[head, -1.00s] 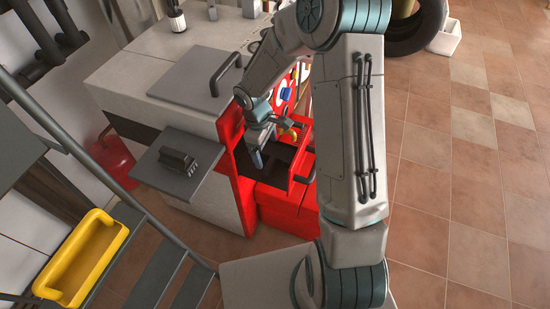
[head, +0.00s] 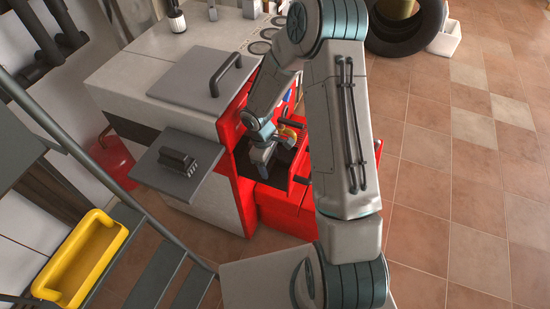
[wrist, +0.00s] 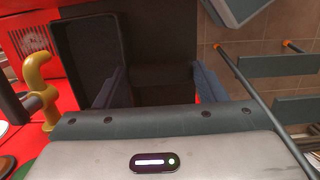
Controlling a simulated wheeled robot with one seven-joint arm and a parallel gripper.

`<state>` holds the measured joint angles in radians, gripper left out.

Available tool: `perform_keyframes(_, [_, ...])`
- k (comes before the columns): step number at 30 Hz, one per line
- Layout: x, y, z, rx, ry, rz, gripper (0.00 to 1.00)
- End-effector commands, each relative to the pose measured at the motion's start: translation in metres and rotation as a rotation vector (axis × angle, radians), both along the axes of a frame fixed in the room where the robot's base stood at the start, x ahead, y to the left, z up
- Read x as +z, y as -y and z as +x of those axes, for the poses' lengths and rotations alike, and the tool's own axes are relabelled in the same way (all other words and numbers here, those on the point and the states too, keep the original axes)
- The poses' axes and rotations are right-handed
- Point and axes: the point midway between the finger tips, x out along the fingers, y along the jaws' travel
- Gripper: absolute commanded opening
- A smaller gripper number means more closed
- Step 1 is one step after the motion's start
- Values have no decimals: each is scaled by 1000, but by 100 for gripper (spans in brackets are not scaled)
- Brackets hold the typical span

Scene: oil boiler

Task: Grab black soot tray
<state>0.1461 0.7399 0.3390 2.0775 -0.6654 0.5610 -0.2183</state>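The black soot tray (wrist: 90,58) shows in the wrist view as a dark, rimmed, shallow box at upper left, with further dark surfaces beside it. In the head view a dark tray surface (head: 283,154) lies inside the red boiler front, partly hidden by my arm. My gripper (head: 264,163) points down over it. In the wrist view the two blue-grey fingers of my gripper (wrist: 160,88) are wide apart. A dark bar-like part shows beyond and between them; I cannot tell whether they touch it.
A yellow handle (wrist: 38,90) stands close left of my gripper. The grey open door panel (head: 177,165) is left of the red boiler front (head: 285,200). A yellow bin (head: 82,262) sits by the metal stairs.

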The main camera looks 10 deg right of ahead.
Motion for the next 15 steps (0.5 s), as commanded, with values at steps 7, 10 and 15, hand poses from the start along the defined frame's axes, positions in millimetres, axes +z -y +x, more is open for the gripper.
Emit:
perform_keyframes(7, [0, 0, 0, 0, 0, 0, 33])
perform_keyframes(10, [1, 0, 0, 0, 0, 0, 33])
perform_keyframes(15, [8, 0, 0, -1, 1, -1, 33])
